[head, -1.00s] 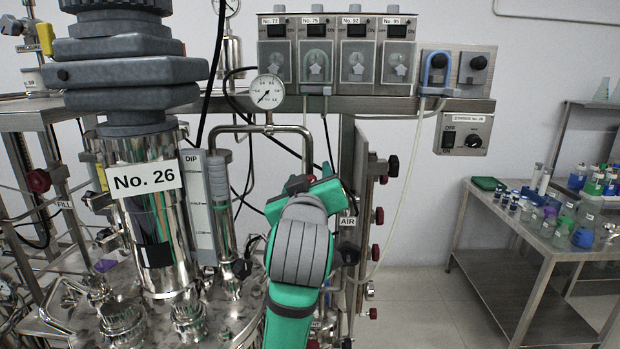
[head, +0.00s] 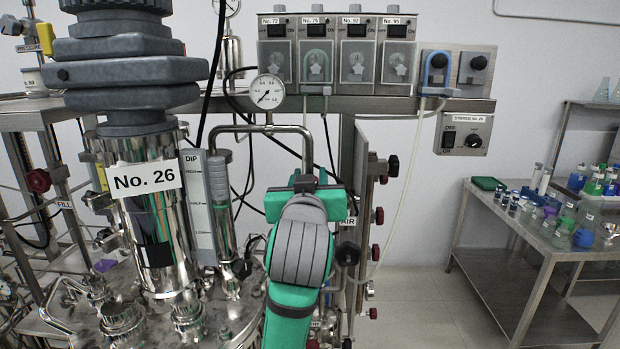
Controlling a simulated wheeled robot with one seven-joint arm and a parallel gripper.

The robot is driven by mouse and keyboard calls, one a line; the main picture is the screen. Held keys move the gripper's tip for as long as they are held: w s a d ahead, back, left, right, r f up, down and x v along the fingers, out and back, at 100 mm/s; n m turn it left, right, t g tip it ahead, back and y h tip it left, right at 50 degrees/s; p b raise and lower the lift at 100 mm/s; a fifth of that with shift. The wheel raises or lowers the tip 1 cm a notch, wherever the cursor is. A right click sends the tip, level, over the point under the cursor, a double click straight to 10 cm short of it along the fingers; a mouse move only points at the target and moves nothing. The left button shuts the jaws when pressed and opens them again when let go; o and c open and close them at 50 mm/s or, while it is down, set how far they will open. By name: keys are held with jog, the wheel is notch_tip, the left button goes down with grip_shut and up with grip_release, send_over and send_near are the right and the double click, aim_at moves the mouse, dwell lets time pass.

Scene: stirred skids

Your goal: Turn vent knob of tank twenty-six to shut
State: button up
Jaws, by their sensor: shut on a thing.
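Tank twenty-six is the shiny steel vessel (head: 150,215) at the left, with a white "No. 26" label (head: 146,180) and a grey stacked drive on top. My gripper (head: 305,184) is at the pipework to the right of the tank, seen from behind, its green and grey wrist now level. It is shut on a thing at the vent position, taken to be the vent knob. The knob, its marking and my fingertips are hidden behind my gripper and wrist.
A round gauge (head: 267,92) and a bent pipe stand just behind my gripper. A black knob (head: 347,253) by the AIR label and a column of red knobs (head: 379,216) are close on the right. A steel bench (head: 497,215) with bottles stands farther right, with clear floor before it.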

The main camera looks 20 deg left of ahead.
jog(key=m, duration=0.4)
jog(key=shift+m, duration=2.1)
jog(key=o, duration=1)
jog(key=shift+o, duration=0.2)
jog(key=v, duration=1.1)
jog(key=shift+w, duration=0.1)
